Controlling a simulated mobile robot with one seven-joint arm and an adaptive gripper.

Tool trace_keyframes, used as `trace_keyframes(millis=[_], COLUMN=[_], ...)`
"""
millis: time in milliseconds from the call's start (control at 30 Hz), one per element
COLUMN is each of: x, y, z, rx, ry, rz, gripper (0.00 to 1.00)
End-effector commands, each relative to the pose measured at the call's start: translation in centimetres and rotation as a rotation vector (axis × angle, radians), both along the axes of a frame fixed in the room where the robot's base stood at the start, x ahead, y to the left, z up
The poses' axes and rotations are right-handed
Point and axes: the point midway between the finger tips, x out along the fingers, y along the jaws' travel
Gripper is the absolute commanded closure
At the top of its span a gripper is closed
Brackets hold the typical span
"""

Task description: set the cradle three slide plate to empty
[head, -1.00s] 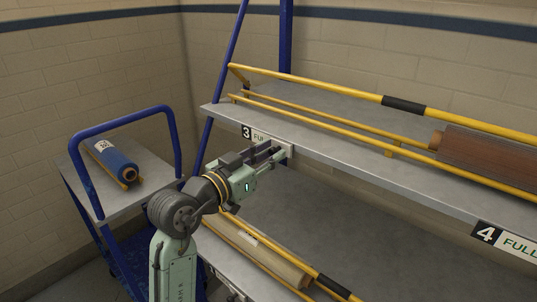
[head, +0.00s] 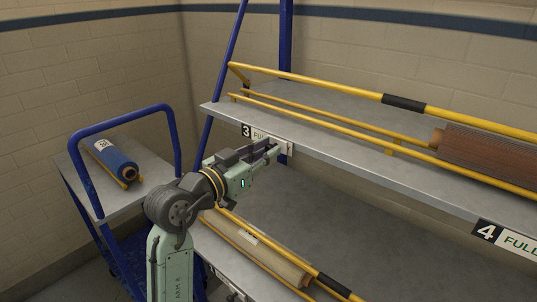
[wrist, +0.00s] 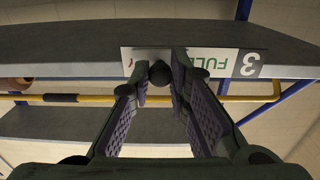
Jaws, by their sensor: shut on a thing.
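The fingers hide part of the plate. Yellow rails (head: 330,126) behind the label hold no roll at their left part.
A brown roll (head: 490,150) lies on the upper rails to the right, above the "4 FULL" plate (head: 508,239). A beige roll (head: 265,252) lies on the lower shelf under my arm. A blue trolley (head: 125,120) with a blue roll (head: 115,160) stands at the left.

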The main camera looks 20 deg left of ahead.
Motion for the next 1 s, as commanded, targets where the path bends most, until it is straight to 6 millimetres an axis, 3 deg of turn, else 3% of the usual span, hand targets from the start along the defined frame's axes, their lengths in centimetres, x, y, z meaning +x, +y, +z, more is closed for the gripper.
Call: trace_keyframes(millis=[100,233,600,633,900,1000], x=[1.0,1.6,1.8,1.8,1.8,1.7], y=[2.5,4.3,5.2,5.2,5.1,5.0], z=[-0.3,-0.1,0.1,0.1,0.1,0.1], rx=[-0.002,-0.001,-0.002,-0.002,-0.002,-0.001], ry=[-0.002,-0.004,-0.005,-0.006,-0.005,-0.004], rz=[0.004,0.003,0.01,0.011,0.008,0.006], gripper=[1.0,1.0,1.0,0.81,0.63,0.62])
